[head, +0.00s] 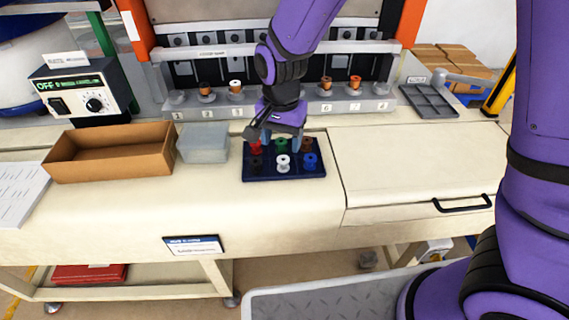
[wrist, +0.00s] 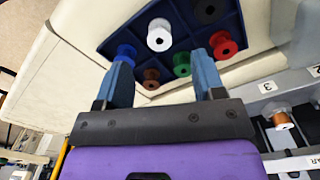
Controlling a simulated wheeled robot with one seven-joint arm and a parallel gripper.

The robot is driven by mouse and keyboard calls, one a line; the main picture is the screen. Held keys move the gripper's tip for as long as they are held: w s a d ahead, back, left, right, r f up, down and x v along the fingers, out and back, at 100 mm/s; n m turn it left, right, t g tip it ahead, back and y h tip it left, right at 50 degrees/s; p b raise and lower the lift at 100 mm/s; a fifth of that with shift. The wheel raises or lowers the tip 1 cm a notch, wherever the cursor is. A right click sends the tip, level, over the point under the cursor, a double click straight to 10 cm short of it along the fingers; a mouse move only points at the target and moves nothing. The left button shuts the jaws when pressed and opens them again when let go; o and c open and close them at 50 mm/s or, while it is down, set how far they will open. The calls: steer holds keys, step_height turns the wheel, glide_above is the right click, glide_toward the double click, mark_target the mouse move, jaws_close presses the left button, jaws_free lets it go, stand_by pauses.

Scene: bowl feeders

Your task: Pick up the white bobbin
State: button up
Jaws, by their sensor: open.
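The white bobbin (head: 283,162) stands in the front row of a dark blue tray (head: 285,178), between a black bobbin (head: 256,163) and a blue bobbin (head: 310,160). Red (head: 256,146), green (head: 281,145) and brown (head: 307,144) bobbins fill the back row. In the wrist view the white bobbin (wrist: 159,36) shows beyond the fingertips, about midway between them. My gripper (head: 276,137) is above the back of the tray, open and empty. In the wrist view my gripper (wrist: 164,56) has its fingers spread wide, apart from the white bobbin.
A grey bin (head: 203,143) and a brown box (head: 112,152) stand left of the tray. A machine rail (head: 280,106) behind carries several bobbins, with orange posts beside it. A grey divided tray (head: 430,101) lies at the back right. The bench top right of the tray is clear.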

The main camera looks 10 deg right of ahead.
mark_target(283, 159)
steer(key=shift+w+d+f, duration=0.1)
steer(key=shift+w+f, duration=0.05)
steer(key=shift+f, duration=1.5)
steer(key=shift+w+d+f, duration=0.1)
steer(key=shift+f, duration=1.5)
steer(key=shift+c, duration=0.3)
steer(key=c, duration=1)
